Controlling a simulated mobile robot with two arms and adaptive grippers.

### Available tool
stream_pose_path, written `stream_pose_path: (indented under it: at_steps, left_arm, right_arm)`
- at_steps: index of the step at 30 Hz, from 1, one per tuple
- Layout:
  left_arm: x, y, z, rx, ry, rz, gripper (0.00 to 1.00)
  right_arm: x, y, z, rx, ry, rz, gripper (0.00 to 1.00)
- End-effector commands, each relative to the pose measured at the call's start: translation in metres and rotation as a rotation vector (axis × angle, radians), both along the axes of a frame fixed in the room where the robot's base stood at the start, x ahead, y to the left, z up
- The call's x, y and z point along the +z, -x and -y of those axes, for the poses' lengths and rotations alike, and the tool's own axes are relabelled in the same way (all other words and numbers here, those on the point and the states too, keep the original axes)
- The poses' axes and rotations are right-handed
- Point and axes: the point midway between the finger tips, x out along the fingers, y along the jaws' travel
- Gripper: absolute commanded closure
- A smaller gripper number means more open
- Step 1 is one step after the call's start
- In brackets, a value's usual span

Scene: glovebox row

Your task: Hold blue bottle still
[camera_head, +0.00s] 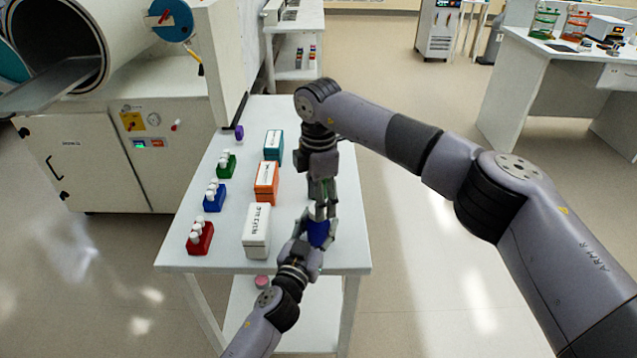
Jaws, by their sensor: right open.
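The blue bottle (318,233) with its white cap (319,211) stands upright near the right front of the white table. My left gripper (316,228) reaches in from the lower left, with its fingers on both sides of the bottle's body, shut on it. My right gripper (320,203) points down from above, its open fingers at the sides of the cap. The fingers partly hide the bottle and cap, and I cannot tell whether the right fingers touch the cap.
On the table (222,257) stand a white box (257,232), an orange box (265,185) and a teal box (273,147). Left of them are red (200,240), blue (214,198) and green (226,166) racks with white-capped vials. A purple item (239,132) lies farther back.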

Motion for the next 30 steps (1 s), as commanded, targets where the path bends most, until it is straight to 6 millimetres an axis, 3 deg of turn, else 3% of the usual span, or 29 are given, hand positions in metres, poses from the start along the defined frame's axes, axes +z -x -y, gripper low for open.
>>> stream_pose_path:
  at_steps: [6, 15, 30]
  left_arm:
    - [0.000, 0.000, 0.000, 0.000, 0.000, -0.001, 1.00]
    - [0.000, 0.000, 0.000, 0.000, 0.000, -0.001, 1.00]
    - [0.000, 0.000, 0.000, 0.000, 0.000, -0.001, 1.00]
  right_arm:
    - [-0.019, 0.000, 0.000, 0.000, 0.000, -0.001, 0.49]
    - [-0.021, 0.000, 0.000, 0.000, 0.001, 0.000, 0.49]
    - [-0.021, 0.000, 0.000, 0.001, 0.001, 0.000, 0.82]
